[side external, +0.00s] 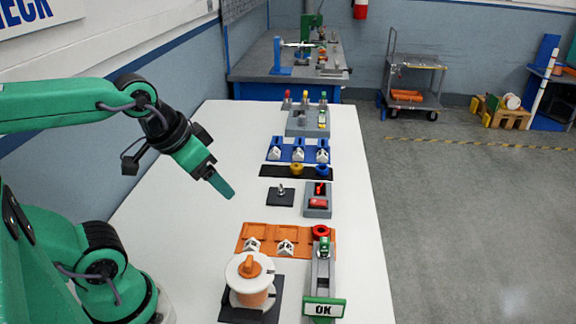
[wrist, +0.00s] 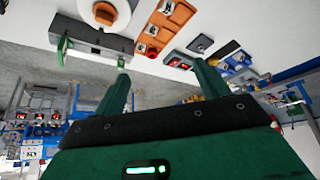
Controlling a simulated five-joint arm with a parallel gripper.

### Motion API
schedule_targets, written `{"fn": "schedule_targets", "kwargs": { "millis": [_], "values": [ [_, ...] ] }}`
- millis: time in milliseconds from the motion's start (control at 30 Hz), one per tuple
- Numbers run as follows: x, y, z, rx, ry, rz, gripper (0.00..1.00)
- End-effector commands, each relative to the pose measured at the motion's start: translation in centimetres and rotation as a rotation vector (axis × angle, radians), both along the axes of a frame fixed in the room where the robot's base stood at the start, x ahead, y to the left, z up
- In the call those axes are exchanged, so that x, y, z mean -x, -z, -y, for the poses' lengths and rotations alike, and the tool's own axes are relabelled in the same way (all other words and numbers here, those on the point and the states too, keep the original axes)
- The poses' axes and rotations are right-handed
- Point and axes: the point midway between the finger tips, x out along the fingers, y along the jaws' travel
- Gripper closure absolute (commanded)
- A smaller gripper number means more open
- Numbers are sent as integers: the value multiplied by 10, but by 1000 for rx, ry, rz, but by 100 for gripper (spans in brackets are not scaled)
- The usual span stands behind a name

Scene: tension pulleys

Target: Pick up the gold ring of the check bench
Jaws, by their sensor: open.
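The gold ring (side external: 296,168) lies on a black strip (side external: 276,171) on the white table, in the side view. A blue ring (side external: 321,169) lies to its right on the same strip. My gripper (side external: 222,187) is above the table, left of the gold ring and nearer the camera, well apart from it. In the wrist view my gripper's two fingers (wrist: 163,76) stand wide apart with nothing between them. I cannot make out the gold ring clearly in the wrist view.
Blue holders with white parts (side external: 295,150) stand behind the strip. In front are a black plate with a post (side external: 281,196), a grey box with red parts (side external: 318,200), an orange tray (side external: 265,229), a red ring (side external: 321,231) and a white spool (side external: 249,290). The table's left side is clear.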

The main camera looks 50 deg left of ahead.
Motion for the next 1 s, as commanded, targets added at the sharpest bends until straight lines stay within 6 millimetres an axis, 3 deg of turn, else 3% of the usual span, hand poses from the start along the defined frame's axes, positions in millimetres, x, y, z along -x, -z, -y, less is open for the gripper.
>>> {"fn": "schedule_targets", "kwargs": {
  "millis": [367, 467, 800, 1000],
  "values": [
    [0, 0, 0, 0, 0, 0, 26],
    [0, 0, 0, 0, 0, 0, 40],
    [-1, -1, 0, 2, -4, -1, 40],
    [-12, -9, -2, 26, -59, -14, 40]
  ]
}}
